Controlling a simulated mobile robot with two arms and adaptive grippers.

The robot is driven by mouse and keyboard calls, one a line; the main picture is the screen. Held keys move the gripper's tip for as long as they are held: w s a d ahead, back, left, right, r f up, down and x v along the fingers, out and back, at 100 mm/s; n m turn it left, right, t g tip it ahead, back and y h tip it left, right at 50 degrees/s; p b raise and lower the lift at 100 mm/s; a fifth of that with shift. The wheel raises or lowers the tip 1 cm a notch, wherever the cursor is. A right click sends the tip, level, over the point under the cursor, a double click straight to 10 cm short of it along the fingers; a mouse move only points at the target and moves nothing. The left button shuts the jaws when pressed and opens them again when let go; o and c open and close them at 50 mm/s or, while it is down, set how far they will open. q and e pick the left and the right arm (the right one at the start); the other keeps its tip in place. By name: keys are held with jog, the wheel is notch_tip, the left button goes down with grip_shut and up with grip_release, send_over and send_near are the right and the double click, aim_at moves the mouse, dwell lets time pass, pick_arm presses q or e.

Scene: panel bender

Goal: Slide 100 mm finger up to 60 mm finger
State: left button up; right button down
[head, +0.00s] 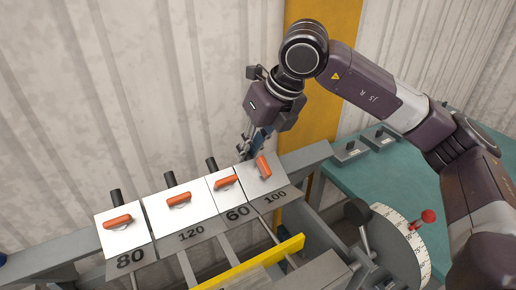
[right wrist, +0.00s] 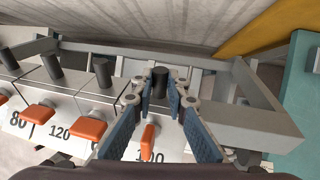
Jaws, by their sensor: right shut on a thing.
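The 100 mm finger (head: 254,182) is the rightmost white block on the rail, with "100" on its front. The 60 mm finger (head: 223,197) stands directly left of it. Their edges look very close in the head view; I cannot tell whether they touch. The 100's orange lever (head: 263,167) is turned upright, while the 60's orange lever (head: 226,182) lies nearly crosswise. My right gripper (head: 250,146) is shut on the black peg (right wrist: 160,76) at the back of the 100 mm finger, one jaw on each side. My left gripper is out of view.
The 120 finger (head: 170,208) and 80 finger (head: 125,238) stand further left on the rail. A yellow bar (head: 262,264) lies in front, and a dial with a red knob (head: 428,216) is at right. Right of the 100, the rail (head: 305,157) is bare.

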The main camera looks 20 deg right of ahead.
aim_at(269, 159)
jog(key=shift+d, duration=0.15)
jog(key=c, duration=1.9)
grip_release()
jog(key=shift+r, duration=0.1)
jog(key=v, duration=1.2)
